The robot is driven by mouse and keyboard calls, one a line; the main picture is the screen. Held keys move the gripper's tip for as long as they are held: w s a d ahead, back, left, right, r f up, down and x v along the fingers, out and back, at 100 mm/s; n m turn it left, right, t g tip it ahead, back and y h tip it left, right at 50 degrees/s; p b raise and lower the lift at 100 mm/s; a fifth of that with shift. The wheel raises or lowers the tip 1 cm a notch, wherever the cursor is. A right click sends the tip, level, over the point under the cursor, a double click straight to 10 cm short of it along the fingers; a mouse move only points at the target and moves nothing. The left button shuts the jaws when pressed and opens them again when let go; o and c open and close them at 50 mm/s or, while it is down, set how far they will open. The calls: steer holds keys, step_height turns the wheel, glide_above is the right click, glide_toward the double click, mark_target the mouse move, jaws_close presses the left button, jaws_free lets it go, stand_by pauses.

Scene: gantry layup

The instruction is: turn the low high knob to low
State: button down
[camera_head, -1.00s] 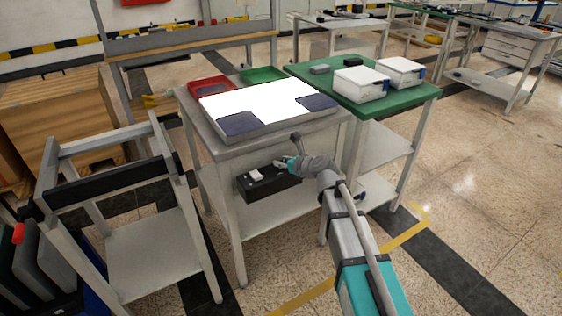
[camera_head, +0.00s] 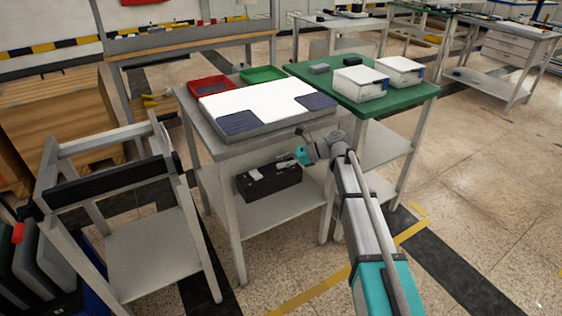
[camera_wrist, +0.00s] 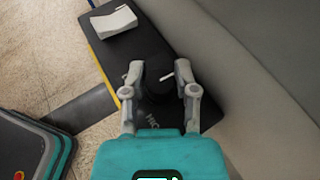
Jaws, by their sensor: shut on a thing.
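A dark box (camera_head: 262,190) hangs at the front of the grey table, under its top. In the wrist view the box's black face (camera_wrist: 118,48) carries a round black knob (camera_wrist: 156,88) with a short white mark beside it. Partly hidden lettering that looks like "HIGH" lies below the knob. My gripper (camera_wrist: 160,70) has one grey finger on each side of the knob and is shut on it. In the head view my gripper (camera_head: 287,164) reaches the right part of the box from the right; the knob is too small to make out there.
A white rocker-like piece (camera_wrist: 113,22) sits on the box face beyond the knob. The grey table (camera_head: 215,140) above holds a white sheet, dark pads and red and green trays. A green table (camera_head: 415,97) with white boxes stands right. A grey trolley frame (camera_head: 150,250) stands left.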

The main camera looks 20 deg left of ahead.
steer(key=n+g+h, duration=0.2)
steer(key=n+g, duration=0.1)
steer(key=shift+w+d+n+g, duration=0.1)
steer(key=shift+w+n+g, duration=0.05)
steer(key=shift+n+g, duration=0.15)
stand_by(0.4)
steer(key=shift+c, duration=1.9)
jaws_free()
steer(key=c, duration=0.3)
steer(key=shift+s+d+r+n+p, duration=0.35)
steer(key=shift+d+r+p, duration=0.4)
steer(key=shift+p, duration=0.4)
steer(key=s+d+r+n+t+h+p, duration=0.2)
steer(key=s+d+r+p, duration=0.3)
steer(key=d+r+p, duration=0.7)
steer(key=s+d+r+n+t+h+p, duration=0.3)
steer(key=d+r+p, duration=0.8)
steer(key=d+p, duration=0.4)
steer(key=s+d+r+n+t+h+p, duration=0.2)
steer(key=s+d+r+n+h+p, duration=0.3)
steer(key=p, duration=1.4)
steer(key=s+d+r, duration=0.3)
steer(key=d+r, duration=0.4)
steer(key=d, duration=0.2)
steer(key=shift+s+d+r+t+h, duration=0.3)
steer(key=shift+s+r+t+h, duration=0.05)
steer(key=shift+t+h, duration=0.05)
